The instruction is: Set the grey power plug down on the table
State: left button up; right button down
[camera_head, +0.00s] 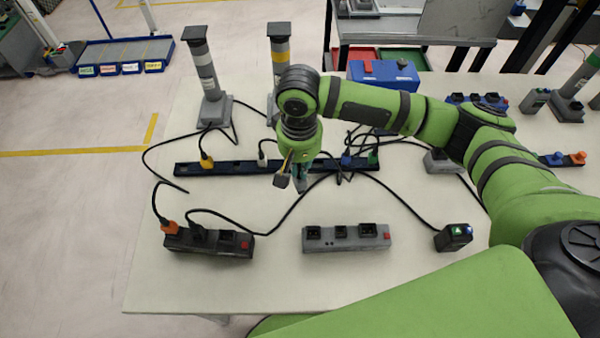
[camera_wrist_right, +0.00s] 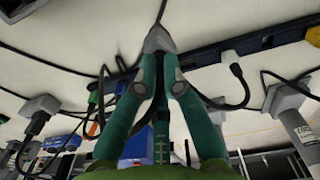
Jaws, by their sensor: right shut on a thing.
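My right gripper (camera_head: 300,184) reaches down over the middle of the white table (camera_head: 270,275), just in front of the long dark blue power strip (camera_head: 225,168). In the right wrist view its teal fingers (camera_wrist_right: 160,48) come together on the grey power plug (camera_wrist_right: 158,39). A black cable runs from the plug's far end. In the head view the plug is mostly hidden by the fingers. I cannot tell whether it touches the tabletop. My left gripper is not in view.
A black strip (camera_head: 208,243) with an orange plug (camera_head: 169,227) and a grey strip (camera_head: 346,238) stand in front. A small dark box (camera_head: 453,237) is at right. Grey posts (camera_head: 204,75) stand behind. Black cables cross the table.

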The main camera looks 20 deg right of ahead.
jog(key=shift+f+p, duration=0.4)
jog(key=shift+f, duration=1.65)
jog(key=c, duration=1.3)
grip_release()
jog(key=shift+f, duration=0.1)
jog(key=shift+c, duration=0.2)
notch_tip(320, 180, up, 12)
jog(key=shift+r+b, duration=0.15)
jog(key=shift+b, duration=0.7)
